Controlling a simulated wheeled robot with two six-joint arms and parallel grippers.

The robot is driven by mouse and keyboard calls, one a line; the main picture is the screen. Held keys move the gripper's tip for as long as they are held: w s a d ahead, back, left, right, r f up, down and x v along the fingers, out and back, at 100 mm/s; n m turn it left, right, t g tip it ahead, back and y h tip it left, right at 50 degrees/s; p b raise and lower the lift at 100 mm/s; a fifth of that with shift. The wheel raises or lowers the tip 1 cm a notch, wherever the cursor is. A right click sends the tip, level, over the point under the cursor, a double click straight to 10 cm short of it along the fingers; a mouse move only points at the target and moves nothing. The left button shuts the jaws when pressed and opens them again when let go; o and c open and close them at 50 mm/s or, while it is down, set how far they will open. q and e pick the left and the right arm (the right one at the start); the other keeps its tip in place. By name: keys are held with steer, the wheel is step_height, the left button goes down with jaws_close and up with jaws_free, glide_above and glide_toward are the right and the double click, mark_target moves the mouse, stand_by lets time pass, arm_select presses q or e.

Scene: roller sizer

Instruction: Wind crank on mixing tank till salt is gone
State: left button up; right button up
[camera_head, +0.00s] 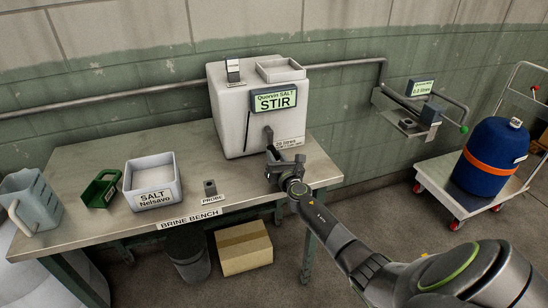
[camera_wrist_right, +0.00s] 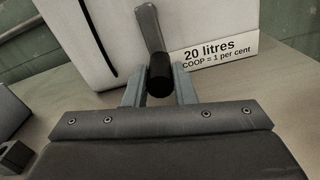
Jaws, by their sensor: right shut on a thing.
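The white mixing tank (camera_head: 232,118) stands at the back of the bench and carries a green-lit display (camera_head: 275,99) reading "Quorvin SALT STIR". Its dark crank (camera_head: 268,136) is on the front face. My right gripper (camera_head: 286,160) is at the crank, shut on its black handle (camera_wrist_right: 160,78), which sits between the fingers in the right wrist view (camera_wrist_right: 160,88). The crank arm (camera_wrist_right: 149,28) points up from the handle. A bin of white salt (camera_head: 153,180), labelled "SALT Nelsavo", sits on the bench. The tank's contents are hidden. My left gripper is out of view.
A clear jug (camera_head: 30,203), a green scoop (camera_head: 101,189) and a small probe holder (camera_head: 210,189) are on the brine bench (camera_head: 110,225). A cardboard box (camera_head: 243,247) and dark bin (camera_head: 187,258) are underneath. A blue drum (camera_head: 488,160) stands on a trolley at right.

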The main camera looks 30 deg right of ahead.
steer(key=shift+s+d+f, duration=0.1)
steer(key=shift+f, duration=0.05)
stand_by(0.3)
steer(key=o, duration=1)
steer(key=shift+s+p, duration=0.3)
steer(key=shift+s, duration=0.15)
steer(key=p+v, duration=0.2)
steer(key=v, duration=0.6)
steer(key=shift+s, duration=0.2)
steer(key=v, duration=0.8)
